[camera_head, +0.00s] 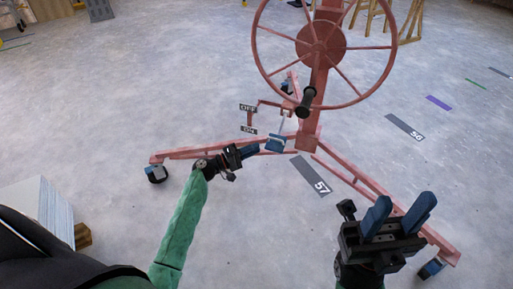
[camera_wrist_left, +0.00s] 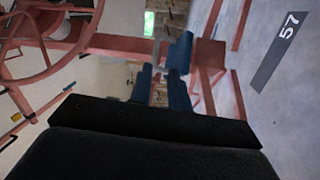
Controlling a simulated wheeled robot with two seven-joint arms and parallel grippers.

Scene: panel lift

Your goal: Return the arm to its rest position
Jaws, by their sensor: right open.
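The red panel lift (camera_head: 312,90) stands ahead with its large handwheel (camera_head: 319,46) and spread legs on casters. Small OFF and ON labels (camera_head: 248,107) sit beside a thin red lever at its mast. My left gripper (camera_head: 243,153) is low, just left of that part; contact cannot be told. In the left wrist view its blue fingers (camera_wrist_left: 159,88) stand apart with a gap between them and nothing clearly held. My right gripper (camera_head: 398,205) is open and empty, above the lift's right leg.
A white stack of sheets (camera_head: 40,215) stands at the lower left. The lift's left leg (camera_head: 195,153) and right leg (camera_head: 350,178) spread across the floor. Wooden trestles (camera_head: 385,15) stand at the back right. Open concrete floor lies left and right, with a 57 marking (camera_head: 311,176).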

